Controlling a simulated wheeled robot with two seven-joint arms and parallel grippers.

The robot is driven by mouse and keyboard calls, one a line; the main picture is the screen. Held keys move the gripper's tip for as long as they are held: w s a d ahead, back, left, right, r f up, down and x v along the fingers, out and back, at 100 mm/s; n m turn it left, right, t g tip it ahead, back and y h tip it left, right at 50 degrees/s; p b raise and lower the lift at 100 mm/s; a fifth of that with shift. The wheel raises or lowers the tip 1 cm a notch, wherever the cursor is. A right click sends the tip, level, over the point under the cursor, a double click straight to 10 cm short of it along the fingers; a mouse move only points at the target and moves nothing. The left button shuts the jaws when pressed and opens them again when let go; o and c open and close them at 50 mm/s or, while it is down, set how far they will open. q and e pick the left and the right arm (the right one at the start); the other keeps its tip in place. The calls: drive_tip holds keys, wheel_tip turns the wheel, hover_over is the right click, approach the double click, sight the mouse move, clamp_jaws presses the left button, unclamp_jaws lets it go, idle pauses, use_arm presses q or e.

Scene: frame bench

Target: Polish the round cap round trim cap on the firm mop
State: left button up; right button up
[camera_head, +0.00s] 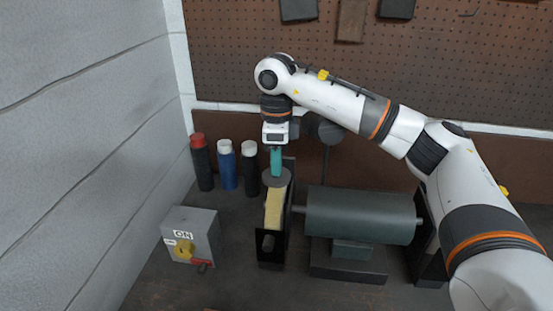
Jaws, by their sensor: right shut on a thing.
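The round trim cap (277,178) shows as a grey disc below my right gripper (277,149). A teal upright piece (276,161) stands between the gripper body and the disc. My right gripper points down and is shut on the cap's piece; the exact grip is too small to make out. The firm mop (274,212) is a pale yellow wheel seen edge-on, partly inside a dark guard. The cap is at the upper end of the mop and overlaps it in the picture; I cannot tell whether they touch. My left gripper is not in view.
The dark motor (360,216) stands right of the mop. A grey switch box (204,232) marked ON, with a yellow knob and red lever, is at left. Red-topped (202,162), blue (226,166) and black (250,169) bottles stand behind. A wall bounds the left.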

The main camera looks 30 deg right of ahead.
drive_tip(key=shift+f+b, duration=0.65)
drive_tip(key=shift+f, duration=0.3)
idle(1.7)
drive_tip(key=shift+r+p, duration=0.6)
drive_tip(key=shift+r, duration=0.4)
drive_tip(key=shift+f+b, duration=0.7)
drive_tip(key=shift+f, duration=0.3)
idle(1.3)
drive_tip(key=shift+r+p, duration=0.65)
drive_tip(key=shift+r, duration=0.35)
drive_tip(key=shift+f+b, duration=0.75)
drive_tip(key=shift+f, duration=0.35)
